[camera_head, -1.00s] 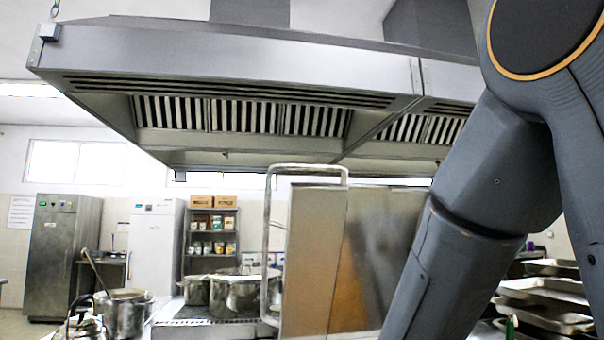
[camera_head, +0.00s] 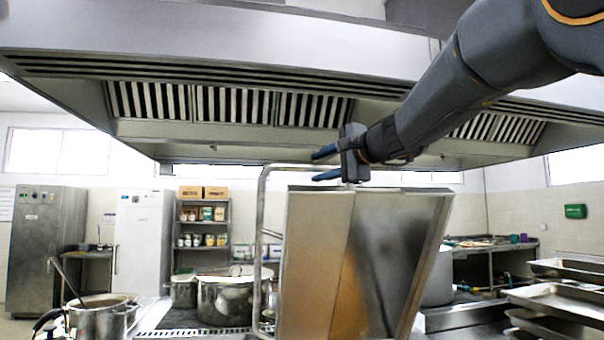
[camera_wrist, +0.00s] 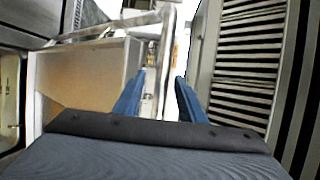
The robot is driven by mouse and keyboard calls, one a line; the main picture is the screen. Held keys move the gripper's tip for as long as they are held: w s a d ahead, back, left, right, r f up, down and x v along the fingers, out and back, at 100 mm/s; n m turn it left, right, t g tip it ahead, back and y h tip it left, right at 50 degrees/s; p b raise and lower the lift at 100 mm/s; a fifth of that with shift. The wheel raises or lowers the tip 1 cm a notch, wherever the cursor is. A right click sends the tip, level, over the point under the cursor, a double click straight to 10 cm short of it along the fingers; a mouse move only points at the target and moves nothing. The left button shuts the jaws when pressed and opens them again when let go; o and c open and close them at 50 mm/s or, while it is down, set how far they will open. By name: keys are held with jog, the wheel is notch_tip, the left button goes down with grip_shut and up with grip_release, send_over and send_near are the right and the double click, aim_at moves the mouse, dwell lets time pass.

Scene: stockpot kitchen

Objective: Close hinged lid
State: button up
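The hinged lid (camera_head: 375,265) is a large steel panel standing raised and nearly upright at the picture's centre. A tubular handle bar (camera_head: 262,225) runs up its left side and across its top edge. My gripper (camera_head: 315,166) is just above the lid's top edge, near the bar's upper run, with its blue fingers pointing left. In the wrist view, the lid (camera_wrist: 85,75) is on the left, and the bar (camera_wrist: 167,60) shows beyond the gap between the fingers (camera_wrist: 160,90). I cannot tell whether anything touches.
A large extractor hood (camera_head: 230,70) hangs low, close above my arm. Stockpots (camera_head: 228,298) stand left of the lid, with another pot (camera_head: 100,315) farther left. Steel trays (camera_head: 560,300) are stacked at the right. A shelf (camera_head: 205,235) and fridges stand behind.

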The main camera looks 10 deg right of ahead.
aim_at(304, 170)
jog(key=shift+a+r, duration=0.15)
jog(key=shift+r, duration=0.1)
jog(key=p+x, duration=0.3)
jog(key=x, duration=0.4)
jog(key=shift+w, duration=0.2)
grip_shut()
